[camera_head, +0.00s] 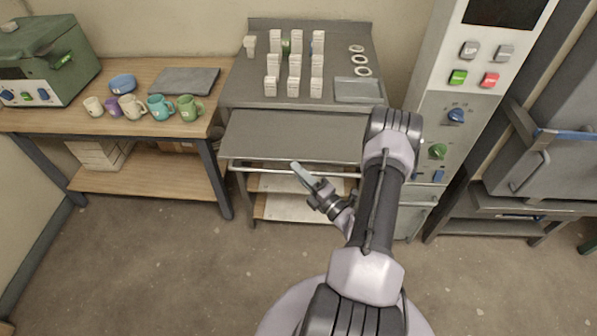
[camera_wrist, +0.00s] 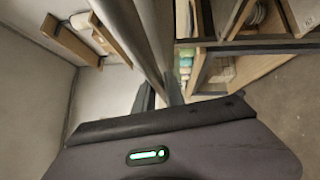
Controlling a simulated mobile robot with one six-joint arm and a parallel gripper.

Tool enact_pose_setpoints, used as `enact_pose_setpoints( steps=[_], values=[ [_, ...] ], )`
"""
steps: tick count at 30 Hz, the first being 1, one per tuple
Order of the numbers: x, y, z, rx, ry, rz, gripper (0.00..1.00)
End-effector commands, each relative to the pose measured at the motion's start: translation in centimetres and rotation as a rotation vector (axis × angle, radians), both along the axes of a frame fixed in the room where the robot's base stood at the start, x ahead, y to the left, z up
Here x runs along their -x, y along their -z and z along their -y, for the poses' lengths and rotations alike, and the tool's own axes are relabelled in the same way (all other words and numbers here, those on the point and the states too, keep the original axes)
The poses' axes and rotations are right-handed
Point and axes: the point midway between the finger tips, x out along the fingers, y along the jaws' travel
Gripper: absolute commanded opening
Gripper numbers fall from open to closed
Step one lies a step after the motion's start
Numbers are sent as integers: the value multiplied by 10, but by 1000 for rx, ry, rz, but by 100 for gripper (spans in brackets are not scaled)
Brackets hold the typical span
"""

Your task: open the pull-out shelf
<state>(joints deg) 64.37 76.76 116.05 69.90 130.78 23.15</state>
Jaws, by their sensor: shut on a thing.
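The pull-out shelf (camera_head: 290,135) is a flat grey metal panel below the top of the metal table. It stands out in front of the table, with much of its surface showing. A thin light handle bar (camera_head: 255,167) runs along its front edge. My gripper (camera_head: 300,172) is at the middle of this bar and shut on it. In the wrist view, the bar (camera_wrist: 146,40) runs up and down the picture, and the dark fingers of my gripper (camera_wrist: 160,97) meet around it. The exact contact is partly hidden by the bar and the gripper body.
A wooden table (camera_head: 140,78) with mugs stands left. The control panel cabinet (camera_head: 450,100) stands close right of my arm. The floor (camera_head: 165,270) in front is clear.

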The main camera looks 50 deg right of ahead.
Motion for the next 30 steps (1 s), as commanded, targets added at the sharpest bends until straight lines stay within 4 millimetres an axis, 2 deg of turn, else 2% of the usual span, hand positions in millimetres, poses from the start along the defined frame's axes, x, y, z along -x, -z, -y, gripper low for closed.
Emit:
enact_pose_setpoints(
  steps=[14, 15, 18, 26, 30],
  values=[
    [0, -1, 0, 1, 0, 1, 0],
    [0, -1, 0, 1, 0, 1, 18],
    [0, -1, 0, 1, 0, 1, 36],
    [0, 0, 0, 0, 0, 1, 36],
    [11, 1, 0, -2, 3, -1, 36]
  ],
)
